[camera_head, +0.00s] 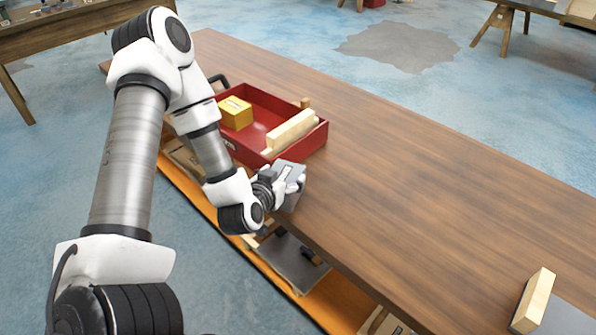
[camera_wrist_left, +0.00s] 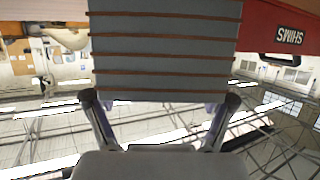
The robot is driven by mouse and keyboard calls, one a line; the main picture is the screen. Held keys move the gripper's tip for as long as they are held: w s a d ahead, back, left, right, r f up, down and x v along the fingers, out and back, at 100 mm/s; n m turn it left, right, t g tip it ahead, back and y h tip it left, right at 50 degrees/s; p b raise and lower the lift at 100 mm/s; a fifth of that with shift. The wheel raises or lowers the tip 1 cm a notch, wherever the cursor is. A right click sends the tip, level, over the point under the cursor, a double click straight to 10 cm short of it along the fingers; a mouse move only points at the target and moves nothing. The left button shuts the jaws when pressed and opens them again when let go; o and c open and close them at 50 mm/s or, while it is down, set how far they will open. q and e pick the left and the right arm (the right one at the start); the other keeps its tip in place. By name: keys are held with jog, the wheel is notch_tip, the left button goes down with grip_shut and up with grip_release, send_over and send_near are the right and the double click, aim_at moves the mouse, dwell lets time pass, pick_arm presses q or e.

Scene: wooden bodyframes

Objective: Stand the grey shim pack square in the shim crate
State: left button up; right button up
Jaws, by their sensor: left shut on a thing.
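The grey shim pack (camera_head: 293,184) is in my left gripper (camera_head: 280,184), near the table's edge beside the red shim crate (camera_head: 313,142). The left wrist view shows the pack (camera_wrist_left: 165,48) as a grey block with thin brown stripes, between the fingers of the gripper (camera_wrist_left: 160,103). The gripper is shut on it. The crate (camera_wrist_left: 285,18) shows there at the upper right with a "SHIMS" label. The pack is outside the crate, at its near side; whether it touches the table is hidden. My right gripper is not in view.
A yellow box (camera_head: 236,113) stands in the crate's far left part, and a pale wooden block (camera_head: 291,129) lies along its right side. Red floor shows between them. The wooden table (camera_head: 420,170) is clear to the right, up to a pale block (camera_head: 533,300) at the lower right.

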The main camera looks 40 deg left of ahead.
aim_at(302, 167)
pick_arm(q)
jog(key=shift+w+d+p+x, duration=0.1)
jog(key=shift+d+p+x, duration=0.15)
jog(key=shift+x, duration=1.4)
jog(key=shift+w+d+p+x, duration=0.1)
jog(key=shift+d+p+x, duration=0.15)
jog(key=shift+x, duration=1.35)
jog(key=shift+d+p+x, duration=0.15)
jog(key=shift+d+x, duration=0.2)
jog(key=shift+x, duration=1.3)
jog(key=shift+f, duration=0.2)
jog(key=o, duration=1.2)
jog(key=shift+o, duration=0.2)
